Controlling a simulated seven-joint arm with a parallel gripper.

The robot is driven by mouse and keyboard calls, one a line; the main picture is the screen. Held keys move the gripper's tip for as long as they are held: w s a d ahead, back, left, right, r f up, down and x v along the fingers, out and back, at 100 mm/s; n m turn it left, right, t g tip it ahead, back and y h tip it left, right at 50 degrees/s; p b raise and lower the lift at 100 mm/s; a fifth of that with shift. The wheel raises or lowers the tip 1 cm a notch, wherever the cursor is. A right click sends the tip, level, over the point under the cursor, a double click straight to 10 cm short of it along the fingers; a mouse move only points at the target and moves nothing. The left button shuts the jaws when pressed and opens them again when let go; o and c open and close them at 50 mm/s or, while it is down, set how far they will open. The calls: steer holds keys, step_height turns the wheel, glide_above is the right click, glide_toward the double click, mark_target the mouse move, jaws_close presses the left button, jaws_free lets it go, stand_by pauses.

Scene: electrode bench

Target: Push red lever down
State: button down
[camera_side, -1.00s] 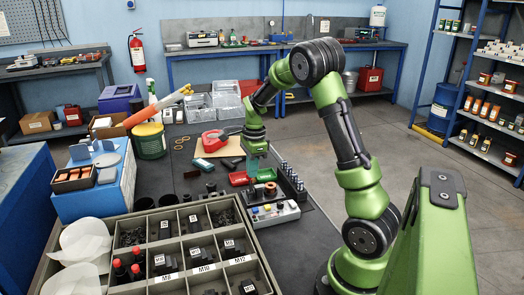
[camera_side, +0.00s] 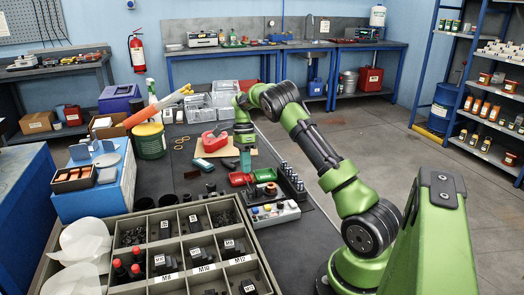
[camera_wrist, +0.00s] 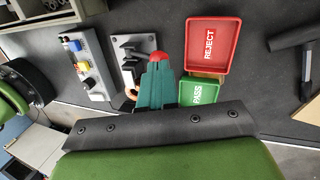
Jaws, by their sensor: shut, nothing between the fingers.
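The red lever's rounded red tip (camera_wrist: 158,56) shows just beyond my fingertips in the wrist view, beside a black mechanism on a grey plate (camera_wrist: 127,48). My fingers hide part of the lever. My gripper (camera_wrist: 156,66) has teal fingers, closed together and empty. Contact with the lever cannot be told from the wrist view.
A red REJECT tray (camera_wrist: 209,45) and a green PASS tray (camera_wrist: 199,92) lie close beside the fingers. A control box with coloured buttons (camera_side: 274,214) and a rack of upright metal pieces (camera_side: 293,182) stand nearby. A parts crate (camera_side: 178,255) fills the front.

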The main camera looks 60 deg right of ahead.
steer(key=shift+w+d+f, duration=0.25)
steer(key=shift+d+f, duration=0.05)
steer(key=shift+f, duration=0.15)
steer(key=shift+f, duration=0.1)
stand_by(0.4)
steer(key=v, duration=1.2)
